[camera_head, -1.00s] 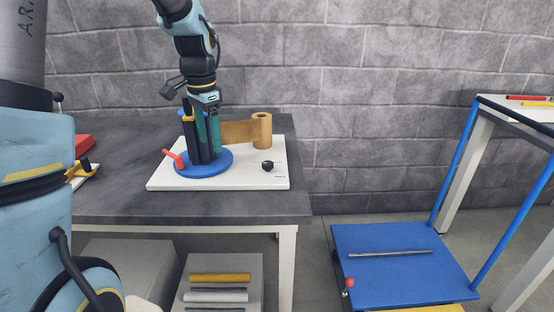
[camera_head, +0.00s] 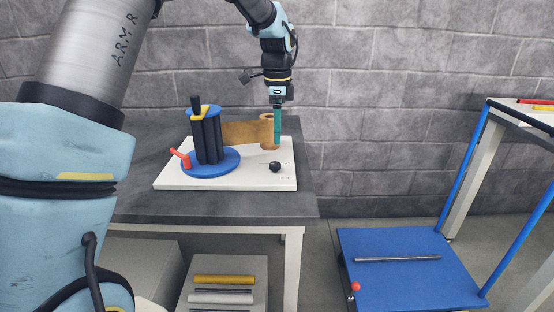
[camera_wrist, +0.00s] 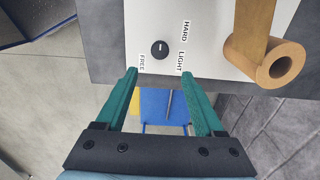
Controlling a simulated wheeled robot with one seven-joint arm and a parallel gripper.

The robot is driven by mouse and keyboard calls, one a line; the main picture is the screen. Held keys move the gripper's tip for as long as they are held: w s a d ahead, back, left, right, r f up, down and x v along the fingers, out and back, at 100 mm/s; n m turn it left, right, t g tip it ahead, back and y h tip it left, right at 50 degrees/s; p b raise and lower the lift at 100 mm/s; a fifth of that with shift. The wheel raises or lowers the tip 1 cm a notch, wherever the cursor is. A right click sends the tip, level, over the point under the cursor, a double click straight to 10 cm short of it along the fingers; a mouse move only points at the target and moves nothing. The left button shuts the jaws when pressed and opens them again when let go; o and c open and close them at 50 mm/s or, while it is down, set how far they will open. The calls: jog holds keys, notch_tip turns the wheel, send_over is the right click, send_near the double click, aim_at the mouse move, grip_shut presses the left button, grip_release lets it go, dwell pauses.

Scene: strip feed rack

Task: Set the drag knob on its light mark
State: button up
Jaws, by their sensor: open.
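The drag knob (camera_head: 275,167) is a small black knob on the front right of a white board (camera_head: 225,182). In the wrist view the knob (camera_wrist: 160,49) shows a pale pointer line, with printed labels FREE, LIGHT and HARD (camera_wrist: 186,30) around it. Its pointer does not line up with the LIGHT label (camera_wrist: 180,62); it appears to point up in the picture. In the wrist view the fingers (camera_wrist: 158,82) are spread wide, with the knob beyond the tips, touching neither.
A brown strip roll (camera_head: 268,133) stands behind the knob, its strip running to black rollers on a blue disc (camera_head: 226,168) with a red handle (camera_head: 180,157). A blue cart shelf (camera_head: 410,270) is at right.

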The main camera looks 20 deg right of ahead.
aim_at(277, 163)
notch_tip(277, 163, down, 9)
jog(key=shift+f+p, duration=0.1)
jog(key=shift+p, duration=0.45)
grip_shut()
dwell(0.3)
